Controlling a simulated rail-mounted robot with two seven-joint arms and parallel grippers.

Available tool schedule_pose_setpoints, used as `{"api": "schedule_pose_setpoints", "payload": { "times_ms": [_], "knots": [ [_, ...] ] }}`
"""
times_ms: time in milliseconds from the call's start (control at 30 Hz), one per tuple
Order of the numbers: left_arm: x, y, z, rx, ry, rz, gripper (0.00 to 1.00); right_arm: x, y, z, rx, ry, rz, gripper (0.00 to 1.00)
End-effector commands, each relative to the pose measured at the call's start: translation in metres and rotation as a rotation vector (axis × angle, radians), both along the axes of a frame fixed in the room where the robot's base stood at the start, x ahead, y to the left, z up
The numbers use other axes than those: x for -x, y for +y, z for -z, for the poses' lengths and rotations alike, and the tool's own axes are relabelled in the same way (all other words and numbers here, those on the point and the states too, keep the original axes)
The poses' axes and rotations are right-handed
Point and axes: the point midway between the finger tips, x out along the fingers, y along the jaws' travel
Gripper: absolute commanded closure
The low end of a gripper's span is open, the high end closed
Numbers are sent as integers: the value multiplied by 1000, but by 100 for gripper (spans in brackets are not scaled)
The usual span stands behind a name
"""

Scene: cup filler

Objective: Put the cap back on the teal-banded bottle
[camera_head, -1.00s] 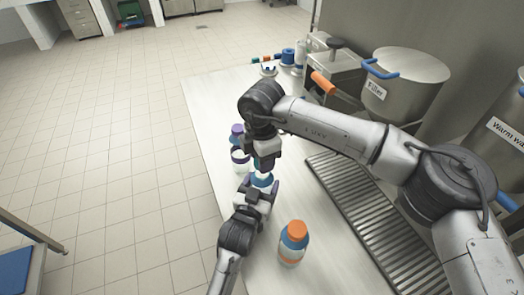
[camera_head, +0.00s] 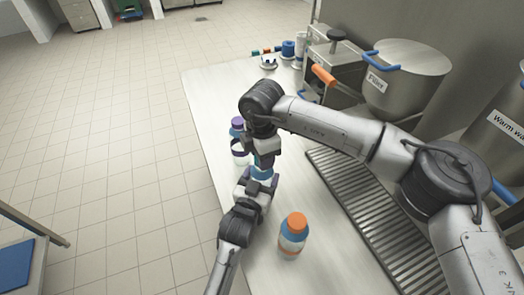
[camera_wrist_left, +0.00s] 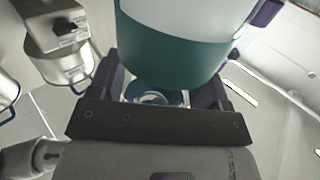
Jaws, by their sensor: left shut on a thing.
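The teal-banded bottle (camera_head: 262,172) stands near the table's left edge, mostly hidden by both grippers in the head view. In the left wrist view its broad teal band (camera_wrist_left: 175,55) fills the upper middle, pale above. My left gripper (camera_head: 258,180) is shut on this bottle from the near side; its dark fingers (camera_wrist_left: 160,88) flank it in the wrist view. My right gripper (camera_head: 265,158) points down right above the bottle. Its fingertips are partly hidden, so I cannot see whether it holds the cap. No separate cap for this bottle shows.
A purple-capped bottle (camera_head: 238,146) stands just behind and left. An orange-capped bottle (camera_head: 293,236) stands at the near right.

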Motion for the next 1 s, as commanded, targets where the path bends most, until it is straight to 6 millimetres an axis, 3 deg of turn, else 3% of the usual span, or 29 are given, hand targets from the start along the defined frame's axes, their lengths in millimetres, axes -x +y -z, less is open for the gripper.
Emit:
{"api": "schedule_pose_setpoints", "payload": {
  "times_ms": [1000],
  "knots": [
    [0,0,0,0,1,0,72,0,0,8,0,0,0,78]
  ]
}}
